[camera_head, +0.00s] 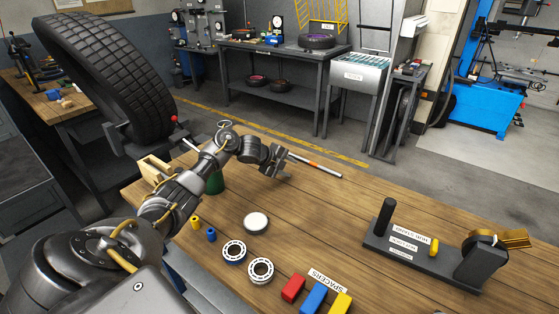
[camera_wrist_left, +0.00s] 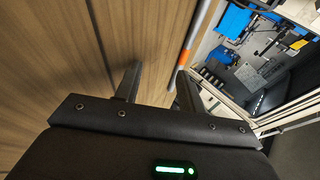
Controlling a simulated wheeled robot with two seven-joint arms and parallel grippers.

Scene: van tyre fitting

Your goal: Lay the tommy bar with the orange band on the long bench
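The tommy bar (camera_head: 328,172) is a thin grey rod with an orange band (camera_head: 313,164). In the head view it lies along the far edge of the long wooden bench (camera_head: 370,230); whether it rests on the wood or is just above it I cannot tell. My left gripper (camera_head: 283,160) is at the bar's left end. In the left wrist view the gripper (camera_wrist_left: 158,73) has its fingers apart, and the bar (camera_wrist_left: 200,25) runs down to the right fingertip, its end hidden there. No bar shows across the gap. My right gripper is not in view.
Near my left arm are a green cylinder (camera_head: 215,183), a white disc (camera_head: 256,221) and two ring-shaped parts (camera_head: 234,251). Red, blue and yellow spacers (camera_head: 313,296) lie at the front. A dark labelled rack (camera_head: 400,250) stands right. The bench's middle is clear.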

